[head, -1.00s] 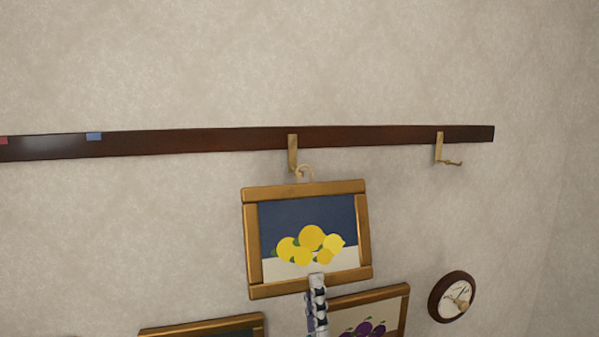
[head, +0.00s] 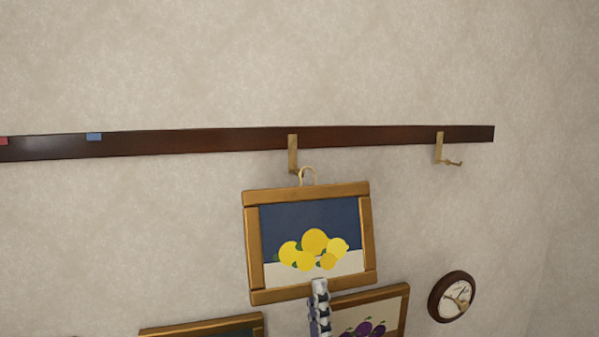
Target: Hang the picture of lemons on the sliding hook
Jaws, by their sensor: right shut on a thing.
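The picture of lemons (head: 312,222) has a wooden frame and a pale ring (head: 308,174) on top. It is held up in front of the wall, slightly tilted. My right gripper (head: 319,288) is shut on its bottom frame edge. A brass hook (head: 293,152) hangs from the dark rail just above and left of the ring. The ring overlaps the hook's lower end in view; I cannot tell whether they touch. A second brass hook (head: 440,148) is on the rail at the right. Which one slides is not clear. My left gripper is not in view.
The dark rail (head: 220,141) runs across the wall, with a blue mark (head: 94,136) and a red mark (head: 3,141) at left. Below are a plum picture (head: 392,305), another framed picture (head: 160,331) and a round clock (head: 452,297). The wall above the rail is clear.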

